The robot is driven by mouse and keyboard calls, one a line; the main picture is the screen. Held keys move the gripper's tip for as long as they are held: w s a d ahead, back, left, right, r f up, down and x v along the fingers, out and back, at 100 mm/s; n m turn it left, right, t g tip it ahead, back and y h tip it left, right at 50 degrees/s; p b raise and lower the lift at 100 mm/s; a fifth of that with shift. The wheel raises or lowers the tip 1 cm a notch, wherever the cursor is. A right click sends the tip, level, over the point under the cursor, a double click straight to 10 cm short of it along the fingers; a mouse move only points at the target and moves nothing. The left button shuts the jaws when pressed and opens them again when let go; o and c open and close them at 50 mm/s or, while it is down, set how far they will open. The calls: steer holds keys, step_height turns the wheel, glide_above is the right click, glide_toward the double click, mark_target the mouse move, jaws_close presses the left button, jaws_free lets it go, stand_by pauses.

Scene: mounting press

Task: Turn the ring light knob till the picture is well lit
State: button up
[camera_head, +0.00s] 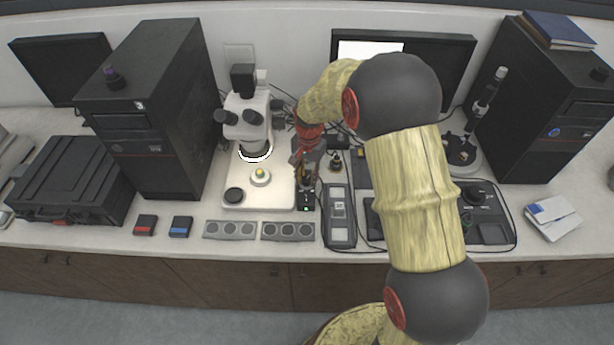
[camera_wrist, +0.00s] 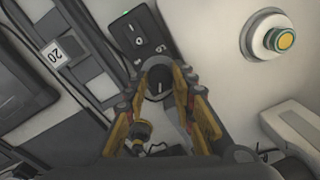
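The ring light's black control box (camera_head: 305,204) stands at the right side of the microscope base, with a small green lamp lit. In the wrist view its face (camera_wrist: 138,33) carries a switch, and its dark knob (camera_wrist: 158,86) has a pale pointer line. My gripper (camera_wrist: 160,82) has one fingertip on each side of the knob, with no clear gap. In the head view my gripper (camera_head: 306,180) comes down over the box and hides the knob. The ring light (camera_head: 255,154) glows white under the microscope (camera_head: 247,115).
A sample on a round white holder (camera_head: 260,177) sits on the microscope base; it also shows in the wrist view (camera_wrist: 268,36). A grey tray (camera_head: 339,215) lies close right of the box. A small brass-coloured item (camera_wrist: 140,130) shows below the knob.

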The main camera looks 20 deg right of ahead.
mark_target(308, 178)
jaws_close()
stand_by(0.3)
steer(key=n+p, duration=0.3)
steer(key=n, duration=0.2)
steer(key=shift+n, duration=0.4)
steer(key=n+p, duration=0.1)
steer(key=n, duration=0.5)
stand_by(0.5)
steer(key=o, duration=0.5)
jaws_free()
step_height(308, 178, up, 12)
steer(key=shift+d, duration=0.15)
